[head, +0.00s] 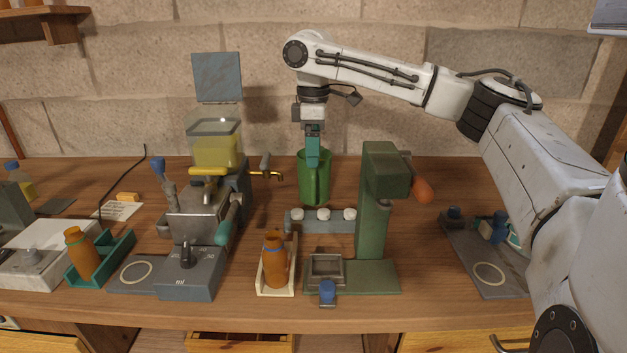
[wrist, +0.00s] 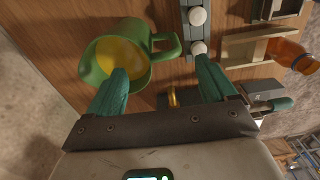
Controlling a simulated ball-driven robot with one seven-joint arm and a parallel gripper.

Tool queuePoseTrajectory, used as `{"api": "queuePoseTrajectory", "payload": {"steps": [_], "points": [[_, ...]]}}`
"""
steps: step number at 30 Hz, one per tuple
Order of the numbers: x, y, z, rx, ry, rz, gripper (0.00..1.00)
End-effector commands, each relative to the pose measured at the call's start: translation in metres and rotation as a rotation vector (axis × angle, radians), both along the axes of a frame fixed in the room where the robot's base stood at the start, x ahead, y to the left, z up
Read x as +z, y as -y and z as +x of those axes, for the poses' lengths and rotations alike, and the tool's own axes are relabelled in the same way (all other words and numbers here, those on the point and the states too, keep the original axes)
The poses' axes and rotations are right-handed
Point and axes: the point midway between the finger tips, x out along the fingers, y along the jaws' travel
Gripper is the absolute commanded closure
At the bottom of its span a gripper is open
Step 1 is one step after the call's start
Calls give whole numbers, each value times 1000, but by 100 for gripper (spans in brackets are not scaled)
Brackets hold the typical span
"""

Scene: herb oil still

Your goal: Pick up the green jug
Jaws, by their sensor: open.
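The green jug (head: 313,178) stands upright at the back of the wooden bench, near the wall. In the wrist view the jug (wrist: 96,68) shows yellow inside its mouth, and its handle points right, toward the fingers' gap. My gripper (head: 313,150) is above the jug, pointing down. In the wrist view its two teal fingers (wrist: 165,80) are spread apart with nothing held between them. The left fingertip overlaps the jug's mouth in that picture; I cannot tell whether it touches. In the head view the fingers hide part of the jug's upper rim.
A grey rail with white caps (head: 320,214) and a green press (head: 378,200) stand in front and right of the jug. The still with a brass tap (head: 268,175) is on the left. An orange bottle (head: 274,258) stands in a holder in front.

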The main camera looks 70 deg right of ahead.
Motion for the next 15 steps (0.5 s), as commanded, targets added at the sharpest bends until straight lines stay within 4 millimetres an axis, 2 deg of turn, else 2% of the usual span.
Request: {"api": "queuePoseTrajectory", "payload": {"steps": [9,15], "points": [[-39,-4,-2,2,-2,-2,15],[-52,-5,-2,0,1,-1,15]]}}
